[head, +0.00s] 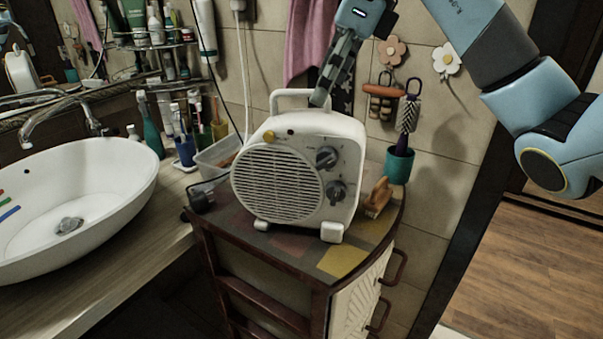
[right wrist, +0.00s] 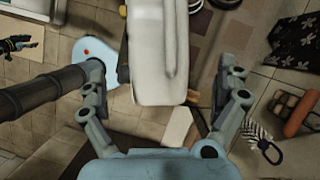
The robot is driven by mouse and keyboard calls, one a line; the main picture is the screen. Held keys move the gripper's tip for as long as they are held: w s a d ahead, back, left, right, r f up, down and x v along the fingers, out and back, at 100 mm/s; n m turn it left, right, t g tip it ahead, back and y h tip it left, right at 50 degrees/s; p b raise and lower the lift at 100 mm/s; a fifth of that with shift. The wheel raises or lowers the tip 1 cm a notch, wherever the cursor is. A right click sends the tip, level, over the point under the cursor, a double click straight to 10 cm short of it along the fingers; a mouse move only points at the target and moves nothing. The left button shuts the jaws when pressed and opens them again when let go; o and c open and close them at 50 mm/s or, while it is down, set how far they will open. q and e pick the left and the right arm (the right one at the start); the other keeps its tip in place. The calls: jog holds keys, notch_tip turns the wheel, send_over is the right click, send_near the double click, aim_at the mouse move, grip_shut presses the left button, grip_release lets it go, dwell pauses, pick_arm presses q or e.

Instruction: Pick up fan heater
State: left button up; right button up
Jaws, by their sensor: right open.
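The fan heater (head: 298,170) is a cream-white box with a round front grille, two dark knobs and a top carry handle (head: 300,95). It stands upright on the small cabinet. My right gripper (head: 318,100) comes from above, at the right side of the handle in the head view. In the right wrist view its open fingers (right wrist: 163,80) lie on either side of the white heater body (right wrist: 158,40), with gaps on both sides. Contact cannot be told. A small dark and blue shape at that view's left edge looks like my left gripper (right wrist: 17,44), too small to read.
The cabinet (head: 283,258) has a patchwork top. A teal cup with a brush (head: 400,164), a wooden item (head: 377,198) and a clear bin (head: 215,160) stand close around the heater. The white basin (head: 75,200) is at left. Hooks with hanging brushes are on the wall.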

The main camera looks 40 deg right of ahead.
aim_at(310, 114)
jog(key=shift+p+x, duration=0.35)
jog(key=shift+x, duration=0.9)
jog(key=shift+w+a+f+p, duration=0.2)
jog(key=shift+a+f+p, duration=0.15)
jog(key=shift+f, duration=0.25)
jog(key=p+x, duration=0.1)
jog(key=x, duration=0.2)
jog(key=shift+w+a+f, duration=0.1)
jog(key=shift+a+f, duration=0.05)
jog(key=shift+f, duration=0.1)
jog(key=shift+w+f, duration=0.1)
jog(key=shift+f, duration=0.2)
jog(key=shift+r, duration=0.1)
jog(key=c, duration=1.5)
